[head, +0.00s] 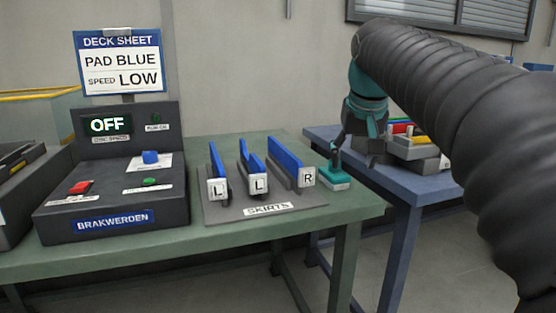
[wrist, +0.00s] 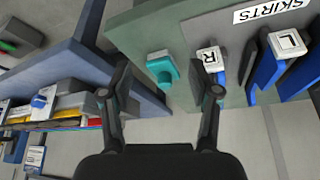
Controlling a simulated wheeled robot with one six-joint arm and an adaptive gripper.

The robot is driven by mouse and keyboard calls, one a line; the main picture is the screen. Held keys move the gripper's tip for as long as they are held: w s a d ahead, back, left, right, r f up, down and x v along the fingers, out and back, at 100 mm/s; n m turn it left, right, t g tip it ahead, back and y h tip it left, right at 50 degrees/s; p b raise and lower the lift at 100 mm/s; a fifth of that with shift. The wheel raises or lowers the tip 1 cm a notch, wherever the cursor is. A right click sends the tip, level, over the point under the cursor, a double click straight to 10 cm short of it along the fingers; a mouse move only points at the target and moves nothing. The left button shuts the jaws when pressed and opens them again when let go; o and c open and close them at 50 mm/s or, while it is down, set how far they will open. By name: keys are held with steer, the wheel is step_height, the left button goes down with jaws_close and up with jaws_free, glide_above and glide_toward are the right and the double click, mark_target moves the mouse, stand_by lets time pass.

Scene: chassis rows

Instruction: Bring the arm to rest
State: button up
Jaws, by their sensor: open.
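My gripper (head: 355,155) hangs at the end of my dark ribbed arm, near the right edge of the green table (head: 355,212). Its teal wrist shows above it, and the fingers point down. In the wrist view my gripper (wrist: 163,80) is open, its two dark fingers spread with nothing held between them. A teal object (head: 335,179) sits on the table's right corner, just below the fingers in the head view. In the wrist view the teal object (wrist: 162,68) appears between and beyond the fingertips; whether a finger touches it I cannot tell.
Blue skirts with L, L and R tags stand on a grey plate (head: 265,209). Left of them is a control box (head: 110,200) reading OFF, with a sign (head: 118,62) reading PAD BLUE, SPEED LOW. A blue table (head: 400,185) with coloured parts stands right, across a gap.

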steer(key=s+f, duration=2.4)
steer(key=shift+d+t, duration=0.15)
steer(key=shift+t, duration=0.25)
steer(key=shift+s, duration=0.1)
